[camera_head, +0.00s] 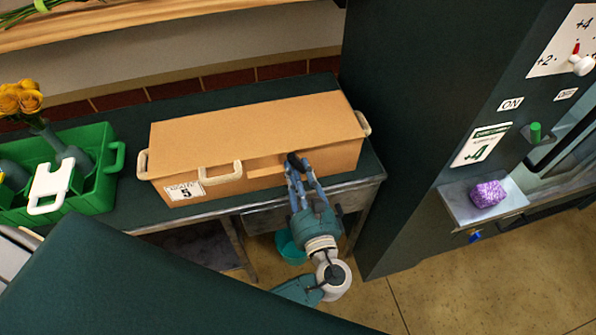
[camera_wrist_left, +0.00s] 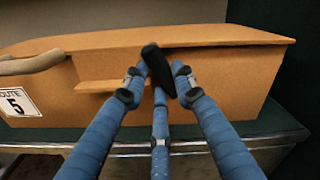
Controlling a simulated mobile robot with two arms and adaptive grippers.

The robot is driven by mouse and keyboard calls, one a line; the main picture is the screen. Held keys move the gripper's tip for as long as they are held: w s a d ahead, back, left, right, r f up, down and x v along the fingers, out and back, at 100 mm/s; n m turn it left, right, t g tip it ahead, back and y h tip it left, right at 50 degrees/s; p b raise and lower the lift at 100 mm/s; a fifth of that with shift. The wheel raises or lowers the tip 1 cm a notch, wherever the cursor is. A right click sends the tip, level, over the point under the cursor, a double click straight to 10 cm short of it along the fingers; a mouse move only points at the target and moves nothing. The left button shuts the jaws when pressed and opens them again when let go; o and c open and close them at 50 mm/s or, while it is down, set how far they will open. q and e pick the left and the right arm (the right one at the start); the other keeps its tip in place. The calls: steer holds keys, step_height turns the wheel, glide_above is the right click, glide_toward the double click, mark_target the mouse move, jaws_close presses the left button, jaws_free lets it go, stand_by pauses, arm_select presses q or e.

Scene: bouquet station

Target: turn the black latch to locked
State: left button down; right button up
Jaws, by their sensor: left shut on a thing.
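The black latch (camera_head: 293,159) is on the front of the orange-brown box (camera_head: 250,120), just below the lid's edge. In the left wrist view the latch (camera_wrist_left: 158,70) stands nearly upright, its top leaning slightly left. My left gripper (camera_head: 299,171) reaches the box front from below and is shut on the latch. In the left wrist view its blue fingers (camera_wrist_left: 156,82) are on both sides of the latch, with a third finger below. The fingers partly hide the latch's lower end. My right gripper is not in view.
The box stands on a dark green bench (camera_head: 110,215) and has pale handles (camera_head: 220,172). A green crate (camera_head: 100,165) with yellow flowers (camera_head: 20,98) is at left. A dark cabinet (camera_head: 420,120) rises close on the right, with a purple block (camera_head: 487,194) on its ledge.

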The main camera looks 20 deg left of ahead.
arm_select(q)
steer(key=shift+f+n+b, duration=0.4)
steer(key=shift+n+b, duration=0.8)
steer(key=shift+r+n+b, duration=0.2)
steer(key=shift+n+b, duration=0.2)
steer(key=shift+n, duration=0.3)
steer(key=shift+r, duration=0.1)
steer(key=c, duration=1.4)
jaws_free()
steer(key=shift+s+d, duration=0.15)
steer(key=v, duration=1.1)
steer(key=shift+s+d, duration=0.15)
steer(key=shift+s, duration=0.1)
